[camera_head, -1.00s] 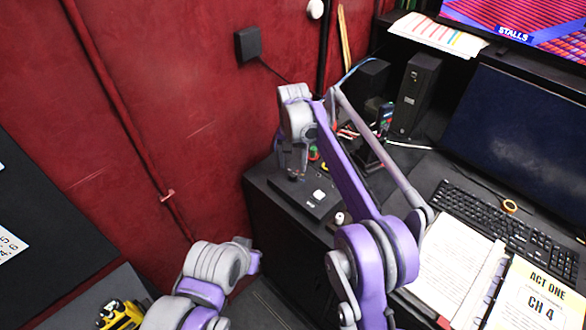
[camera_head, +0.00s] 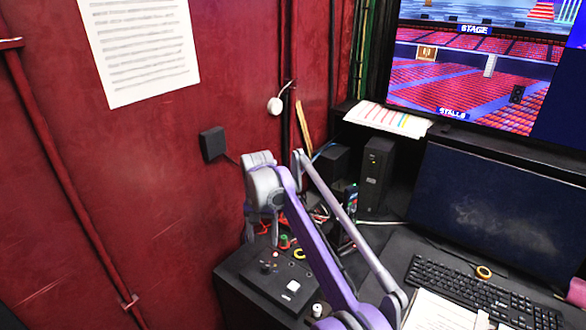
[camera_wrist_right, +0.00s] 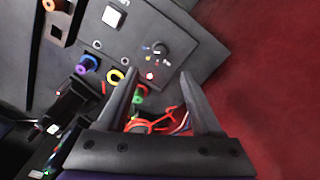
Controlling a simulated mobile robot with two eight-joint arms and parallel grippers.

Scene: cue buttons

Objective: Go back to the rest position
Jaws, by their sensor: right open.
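My right gripper (camera_head: 262,232) hangs with its fingers pointing down above the back of a black control box (camera_head: 262,284). In the right wrist view its two fingers (camera_wrist_right: 160,78) stand apart with nothing held between them. The gripper appears to be clear of the box. My left gripper is out of view.
The red wall (camera_head: 150,190) rises close behind and left of the box. Red cables (camera_wrist_right: 165,118) lie beyond the fingers. A black speaker-like unit (camera_head: 375,175), a keyboard (camera_head: 480,295) and a dark monitor (camera_head: 490,215) stand to the right.

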